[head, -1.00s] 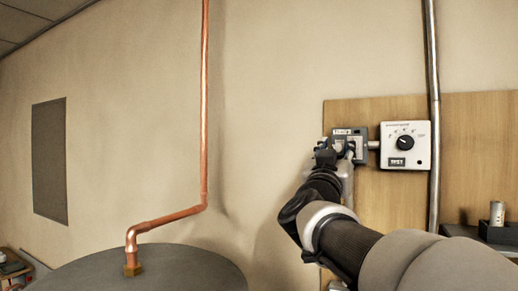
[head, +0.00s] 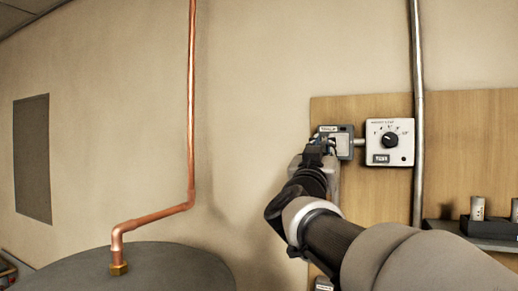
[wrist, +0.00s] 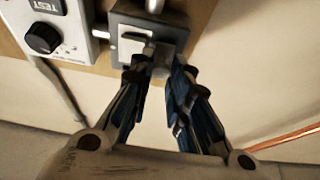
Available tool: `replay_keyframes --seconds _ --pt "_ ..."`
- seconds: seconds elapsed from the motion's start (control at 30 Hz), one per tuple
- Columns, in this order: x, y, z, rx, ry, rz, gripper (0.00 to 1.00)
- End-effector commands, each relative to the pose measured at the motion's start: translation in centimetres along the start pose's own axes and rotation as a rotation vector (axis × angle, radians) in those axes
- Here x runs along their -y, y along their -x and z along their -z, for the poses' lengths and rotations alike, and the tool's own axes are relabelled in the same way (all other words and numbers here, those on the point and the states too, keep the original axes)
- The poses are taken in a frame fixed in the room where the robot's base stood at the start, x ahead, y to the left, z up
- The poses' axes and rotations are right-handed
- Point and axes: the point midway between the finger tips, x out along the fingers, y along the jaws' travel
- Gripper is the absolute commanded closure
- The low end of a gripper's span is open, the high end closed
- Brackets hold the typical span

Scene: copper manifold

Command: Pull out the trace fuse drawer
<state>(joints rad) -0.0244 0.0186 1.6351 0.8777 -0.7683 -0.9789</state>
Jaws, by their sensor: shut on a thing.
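The grey trace fuse unit (head: 345,142) is mounted on a wooden board, left of a white dial box. It also shows at the top of the wrist view (wrist: 125,20). My gripper (head: 328,148) is at the lower left of the unit in the head view.
The white dial box (head: 378,158) with a black knob is right of the unit, joined by a short conduit. A vertical metal conduit (head: 417,110) runs beside it. A dark shelf (head: 480,232) holds small cylinders. A copper pipe (head: 190,120) rises from a grey tank at left.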

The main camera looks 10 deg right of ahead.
Motion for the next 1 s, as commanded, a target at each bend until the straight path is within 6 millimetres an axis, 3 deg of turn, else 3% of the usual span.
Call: replay_keyframes --seconds 0.3,0.57,0.8,0.83,1.0 --pt "0.0 0.1 0.0 0.000 0.000 0.000 1.00" --pt "0.1 2.9 1.2 0.001 -0.002 0.003 1.00" --pt "0.0 3.0 1.1 0.002 0.001 0.001 1.00" --pt "0.0 3.0 1.1 0.002 0.001 0.001 0.83" --pt "0.0 3.0 1.2 0.001 0.000 0.001 0.71"
